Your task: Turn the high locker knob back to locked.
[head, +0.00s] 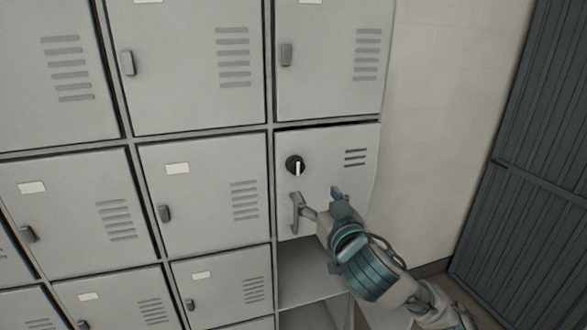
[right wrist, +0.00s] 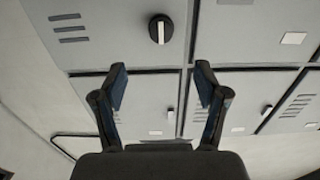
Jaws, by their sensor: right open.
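The locker knob (head: 295,165) is a round black dial with a pale pointer bar, on the door in the right column. In the head view the bar stands close to vertical. A grey pull handle (head: 296,213) sits below it on the same door. My right gripper (head: 321,201) is open and empty, in front of this door, below and right of the knob. In the right wrist view the knob (right wrist: 160,29) lies beyond the open fingers (right wrist: 161,85), apart from them. My left gripper is in neither view.
Grey locker doors (head: 204,200) with vents and small handles fill the left and middle. An open compartment (head: 308,272) lies under the knob's door. A pale wall (head: 440,110) and a dark slatted panel (head: 535,180) stand to the right.

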